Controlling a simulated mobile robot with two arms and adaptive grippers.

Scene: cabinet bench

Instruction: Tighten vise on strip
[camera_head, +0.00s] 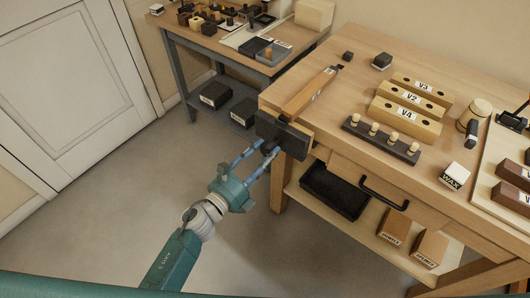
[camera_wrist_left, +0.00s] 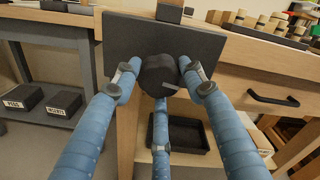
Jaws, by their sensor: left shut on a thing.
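The vise (camera_head: 284,134) has a dark front jaw at the bench's left front corner. The jaw also shows in the left wrist view (camera_wrist_left: 130,42) as a wide dark plate. A dark round knob (camera_wrist_left: 158,72) sticks out from its front. My left gripper (camera_head: 267,147) is shut on this knob, with blue fingers (camera_wrist_left: 158,78) on both sides and one below. The wooden strip (camera_head: 310,92) lies along the bench's left edge, its near end at the vise's top. I cannot tell whether a gap is left between jaw and strip. My right gripper is not in view.
Labelled wooden blocks (camera_head: 412,96) and a dark rack with pegs (camera_head: 381,140) stand on the bench. A black tray (camera_head: 334,190) sits on the shelf below, beside a drawer handle (camera_head: 384,193). A grey side table (camera_head: 235,48) stands behind. The floor at left is clear.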

